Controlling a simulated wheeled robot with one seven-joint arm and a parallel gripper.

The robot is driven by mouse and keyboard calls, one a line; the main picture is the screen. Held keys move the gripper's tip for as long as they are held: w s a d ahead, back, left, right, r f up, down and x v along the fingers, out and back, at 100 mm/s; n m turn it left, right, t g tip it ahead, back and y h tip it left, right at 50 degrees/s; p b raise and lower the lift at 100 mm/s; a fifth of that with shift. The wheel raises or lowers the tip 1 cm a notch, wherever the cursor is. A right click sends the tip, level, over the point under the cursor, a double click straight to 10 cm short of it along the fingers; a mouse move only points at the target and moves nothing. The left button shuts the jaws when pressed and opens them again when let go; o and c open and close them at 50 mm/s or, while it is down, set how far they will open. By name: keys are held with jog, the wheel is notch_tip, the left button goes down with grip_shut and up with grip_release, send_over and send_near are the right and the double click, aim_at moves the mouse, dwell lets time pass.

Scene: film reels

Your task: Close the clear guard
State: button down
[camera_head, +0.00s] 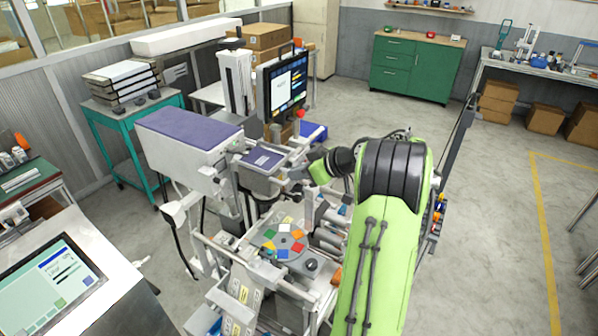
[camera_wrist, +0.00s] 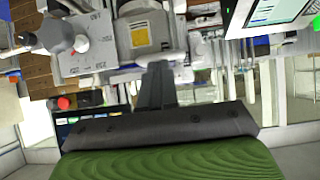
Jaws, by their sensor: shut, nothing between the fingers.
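The machine (camera_head: 255,215) stands in the middle of the head view, with a round disc (camera_head: 285,243) carrying several coloured patches. I cannot pick out the clear guard with certainty in either view. My green arm covers the right part of the machine in the head view. My gripper (camera_wrist: 156,78) shows in the wrist view as a dark narrow pair of fingers, shut and empty. The fingers point towards a grey block with a yellow label (camera_wrist: 141,34). I cannot tell whether they touch it.
A monitor (camera_head: 286,82) with a red button near it stands behind the machine. A purple-topped housing (camera_head: 188,133) is at its left. A teal cart (camera_head: 128,115) and a touchscreen console (camera_head: 50,275) stand further left. The floor at right is open.

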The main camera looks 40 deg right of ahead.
notch_tip(320, 180, down, 13)
jog(key=b, duration=1.2)
jog(key=shift+f, duration=0.15)
